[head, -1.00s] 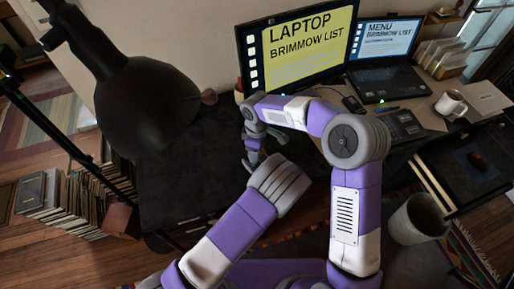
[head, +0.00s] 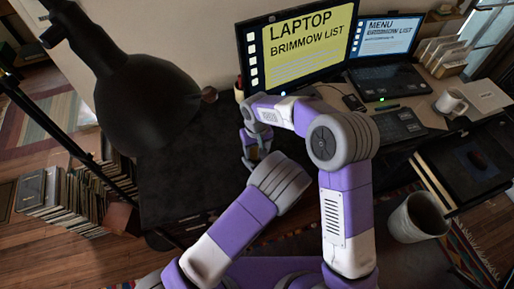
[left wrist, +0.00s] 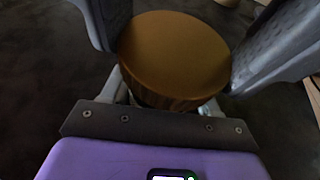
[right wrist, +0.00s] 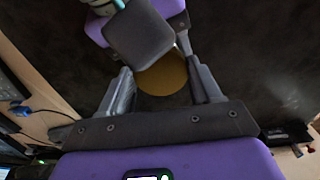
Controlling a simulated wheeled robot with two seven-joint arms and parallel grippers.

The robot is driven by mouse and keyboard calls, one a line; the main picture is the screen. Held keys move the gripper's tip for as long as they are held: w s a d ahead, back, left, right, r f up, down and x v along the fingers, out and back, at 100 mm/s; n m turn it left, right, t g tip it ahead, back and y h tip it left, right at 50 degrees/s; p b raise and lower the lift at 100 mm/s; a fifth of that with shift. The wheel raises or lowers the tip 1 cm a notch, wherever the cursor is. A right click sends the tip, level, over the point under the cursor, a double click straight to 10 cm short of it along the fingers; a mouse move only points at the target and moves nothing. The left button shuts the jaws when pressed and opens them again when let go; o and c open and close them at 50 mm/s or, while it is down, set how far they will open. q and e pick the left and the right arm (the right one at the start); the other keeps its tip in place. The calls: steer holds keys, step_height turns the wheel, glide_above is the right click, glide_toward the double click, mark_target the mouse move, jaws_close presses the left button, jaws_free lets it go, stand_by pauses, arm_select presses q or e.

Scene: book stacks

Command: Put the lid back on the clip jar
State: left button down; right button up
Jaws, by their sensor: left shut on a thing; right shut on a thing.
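The round golden-brown lid (left wrist: 175,55) lies flat between the fingers of my left gripper (left wrist: 172,50) in the left wrist view. Its rim looks ribbed. In the right wrist view the lid (right wrist: 163,76) shows partly behind a dark finger of the left gripper. My right gripper (right wrist: 163,88) is shut around what is under the lid, which I take to be the clip jar; its body is mostly hidden. In the head view, the right gripper (head: 257,148) is low over the dark desk, with a small amber patch between its fingers. The left gripper is hidden there behind its arm.
A black lamp (head: 145,100) hangs over the left of the dark desk (head: 185,180). A monitor (head: 300,45), a laptop (head: 390,75) and a white mug (head: 452,102) stand at the back and right. A bin (head: 417,215) is at lower right.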

steer(key=m, duration=0.3)
steer(key=o, duration=1)
steer(key=shift+r, duration=0.1)
steer(key=shift+r, duration=2.15)
